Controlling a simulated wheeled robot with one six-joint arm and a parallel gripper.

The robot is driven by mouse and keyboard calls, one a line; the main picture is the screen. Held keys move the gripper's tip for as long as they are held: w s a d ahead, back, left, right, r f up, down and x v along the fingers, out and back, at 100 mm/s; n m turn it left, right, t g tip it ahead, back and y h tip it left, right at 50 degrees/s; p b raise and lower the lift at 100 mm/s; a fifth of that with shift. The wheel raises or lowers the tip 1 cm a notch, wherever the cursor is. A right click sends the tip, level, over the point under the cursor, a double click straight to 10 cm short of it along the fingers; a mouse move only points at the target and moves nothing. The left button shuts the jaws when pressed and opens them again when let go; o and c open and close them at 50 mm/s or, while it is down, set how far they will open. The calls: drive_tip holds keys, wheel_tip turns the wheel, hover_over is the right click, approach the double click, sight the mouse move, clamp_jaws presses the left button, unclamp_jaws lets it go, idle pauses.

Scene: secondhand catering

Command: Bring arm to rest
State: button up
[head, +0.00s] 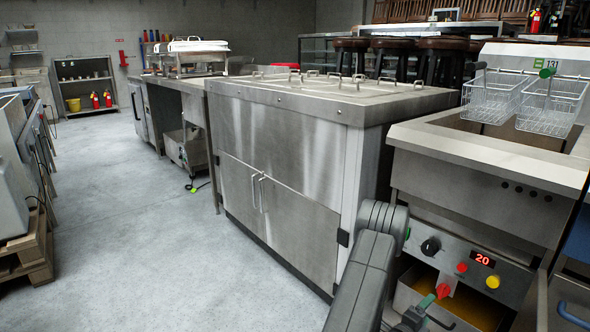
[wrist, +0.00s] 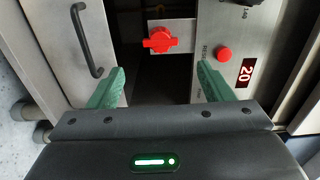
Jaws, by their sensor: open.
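My gripper (wrist: 162,82) is open in the wrist view, with its two green fingers apart and nothing between them. A red valve knob (wrist: 160,40) on a metal plate lies ahead of the gap between the fingers. In the head view my gripper (head: 434,306) is low at the front of the fryer (head: 480,165), with the red knob (head: 443,291) close by it. My arm (head: 370,265) reaches in from the bottom of the head view. I cannot tell whether a finger touches anything.
The fryer panel has a red button (wrist: 224,54) and a lit display (wrist: 246,72) reading 20. Two wire baskets (head: 490,98) sit on top. A steel cabinet (head: 275,170) stands close left of my arm. Open grey floor (head: 130,230) lies farther left.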

sight(442, 293)
drive_tip(key=b+x, duration=0.2)
drive_tip(key=x, duration=0.7)
drive_tip(key=shift+w+d, duration=0.15)
drive_tip(key=shift+d, duration=0.1)
drive_tip(key=shift+a, duration=0.1)
